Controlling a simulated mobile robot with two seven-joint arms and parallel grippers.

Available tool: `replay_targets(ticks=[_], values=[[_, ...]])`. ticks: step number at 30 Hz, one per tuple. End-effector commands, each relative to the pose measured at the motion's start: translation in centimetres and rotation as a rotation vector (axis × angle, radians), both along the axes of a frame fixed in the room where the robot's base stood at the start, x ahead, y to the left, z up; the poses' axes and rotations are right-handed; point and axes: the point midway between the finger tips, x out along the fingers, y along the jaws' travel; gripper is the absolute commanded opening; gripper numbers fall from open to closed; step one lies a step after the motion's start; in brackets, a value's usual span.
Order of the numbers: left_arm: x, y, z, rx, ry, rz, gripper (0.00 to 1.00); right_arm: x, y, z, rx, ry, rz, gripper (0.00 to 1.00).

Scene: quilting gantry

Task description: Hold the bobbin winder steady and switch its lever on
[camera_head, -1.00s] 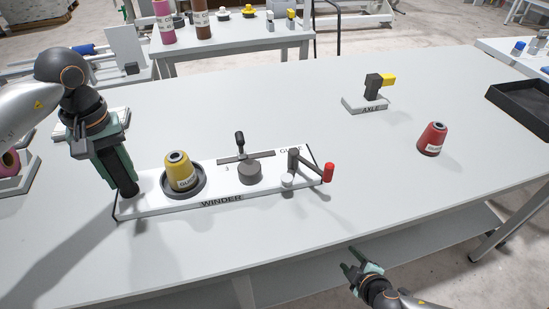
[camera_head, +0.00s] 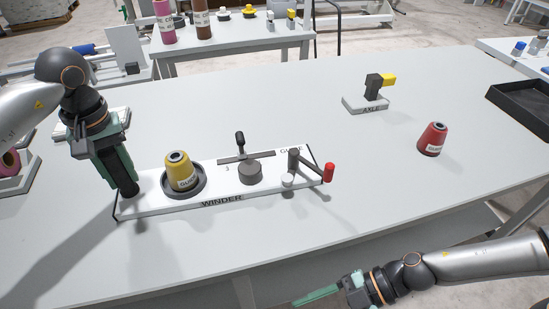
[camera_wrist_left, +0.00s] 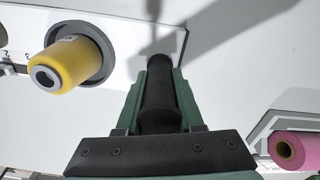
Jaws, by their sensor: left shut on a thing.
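The bobbin winder (camera_head: 211,200) is a long white base on the grey table, marked WINDER. A yellow cone (camera_head: 180,172) stands on its dark round holder. Behind the base's middle, a black-knobbed lever (camera_head: 240,141) stands nearly upright at a slotted dark strip, beside a round grey knob (camera_head: 250,172). A crank with a red handle (camera_head: 329,172) is at the right end. My left gripper (camera_head: 127,188) is shut on a black upright grip (camera_wrist_left: 160,100) at the winder's left end. My right gripper (camera_head: 318,294) is low at the table's front, away from the winder; its finger gap is unclear.
A red cone (camera_head: 432,139) and a small AXLE stand (camera_head: 365,104) are on the table to the right. A black tray (camera_head: 520,103) lies at the far right. A pink roll (camera_wrist_left: 295,150) shows beside my left gripper. The table's front right is clear.

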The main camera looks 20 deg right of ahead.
Motion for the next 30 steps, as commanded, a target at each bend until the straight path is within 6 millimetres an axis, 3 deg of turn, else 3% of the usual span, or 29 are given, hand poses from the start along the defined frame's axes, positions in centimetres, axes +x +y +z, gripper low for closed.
replay_targets(ticks=[2,11,21,26,30], values=[[-0.2,-0.1,-0.7,0.002,0.011,-0.006,0.0,-1.0,-0.4,0.5,0.011,0.025,0.036,0.52],[-0.2,-0.1,-0.7,0.002,0.011,-0.006,0.0,-0.7,7.6,6.2,0.174,-0.002,0.097,0.52],[-0.2,-0.1,-0.7,0.002,0.011,-0.006,0.0,-0.5,14.7,15.4,0.398,-0.044,0.116,0.52],[-0.2,-0.1,-0.7,0.002,0.011,-0.006,0.0,-0.5,16.8,20.5,0.517,-0.063,0.105,0.52],[-0.2,-0.1,-0.7,0.002,0.012,-0.006,0.0,0.2,17.2,21.5,0.503,-0.096,0.195,0.52]])
